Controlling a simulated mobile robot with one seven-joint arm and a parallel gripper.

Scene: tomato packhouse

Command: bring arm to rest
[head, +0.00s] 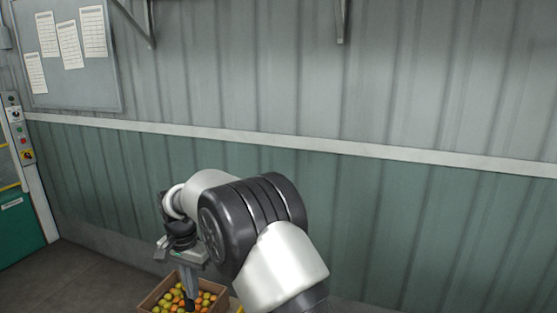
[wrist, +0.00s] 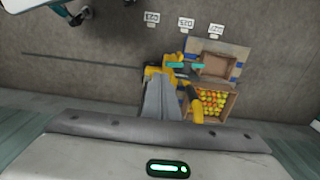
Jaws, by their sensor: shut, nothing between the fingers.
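My gripper (head: 187,300) hangs at the end of my bent arm in the lower middle of the head view, pointing down. In the wrist view its two grey fingers (wrist: 162,98) lie together, shut, with nothing held between them. In the head view the fingers overlap a crate of tomatoes (head: 146,302); I cannot tell how high above it they are. My arm's large joints hide part of the wall behind.
The tomato crate also shows in the wrist view (wrist: 232,108), right of the fingers, beside an emptier box (wrist: 240,54). Yellow parts (wrist: 155,71) lie near the fingertips. A green panelled wall (head: 400,220) stands behind. A control cabinet (head: 22,130) stands at left.

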